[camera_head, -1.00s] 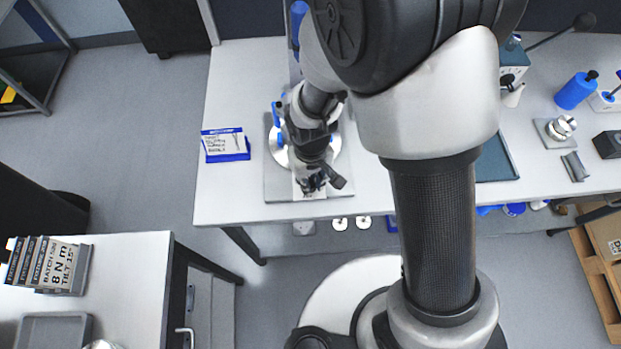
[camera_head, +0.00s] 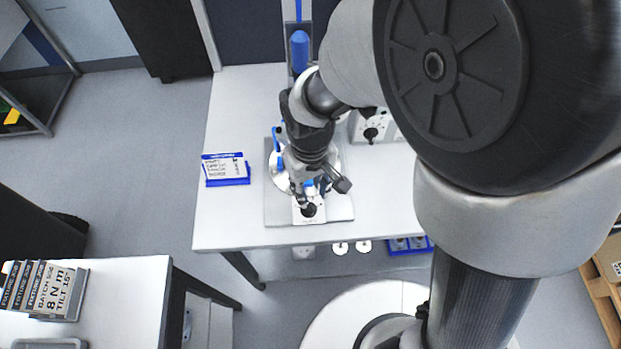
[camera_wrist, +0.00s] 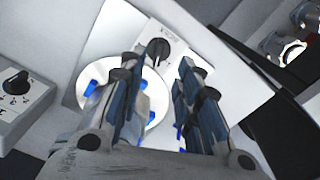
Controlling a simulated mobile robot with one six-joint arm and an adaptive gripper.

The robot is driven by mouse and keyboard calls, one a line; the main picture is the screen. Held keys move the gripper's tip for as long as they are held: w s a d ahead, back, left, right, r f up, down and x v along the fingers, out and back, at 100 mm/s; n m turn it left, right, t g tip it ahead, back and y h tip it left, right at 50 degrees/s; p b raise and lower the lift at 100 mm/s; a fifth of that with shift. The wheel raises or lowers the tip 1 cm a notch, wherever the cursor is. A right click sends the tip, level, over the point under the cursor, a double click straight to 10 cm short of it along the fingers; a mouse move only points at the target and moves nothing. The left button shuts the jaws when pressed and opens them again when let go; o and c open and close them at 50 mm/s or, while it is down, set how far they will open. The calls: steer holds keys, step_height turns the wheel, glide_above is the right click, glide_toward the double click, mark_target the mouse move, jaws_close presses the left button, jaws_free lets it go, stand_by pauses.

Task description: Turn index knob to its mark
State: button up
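The index knob (camera_head: 309,210) is a small black knob on a white panel at the front edge of a grey fixture plate (camera_head: 340,207). In the wrist view the knob (camera_wrist: 158,50) stands beyond my fingertips, with small dark marks printed beside it; I cannot tell whether its pointer is at the mark. My gripper (camera_wrist: 157,75) is open and empty, its two fingers apart with the knob showing past the gap. In the head view my gripper (camera_head: 315,188) is just behind the knob, over the fixture, and appears apart from it.
A silver disc (camera_head: 277,172) with blue clamps sits on the fixture behind the knob. A box with another black knob (camera_wrist: 15,82) stands nearby. A blue-edged card holder (camera_head: 226,170) is left of the fixture. The bench top (camera_head: 228,225) at front left is clear.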

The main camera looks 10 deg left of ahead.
steer(key=shift+r, duration=1.5)
steer(key=d+r+m+t, duration=0.2)
steer(key=d+r+m, duration=0.1)
steer(key=d+r, duration=0.65)
steer(key=s+d+r+m+t, duration=0.2)
steer(key=s+d+r+m, duration=0.2)
steer(key=s+d+r, duration=0.3)
steer(key=s+d, duration=0.2)
steer(key=d, duration=0.1)
steer(key=shift+s+t, duration=0.2)
steer(key=shift+t, duration=0.1)
steer(key=shift+d, duration=0.1)
steer(key=shift+c, duration=0.5)
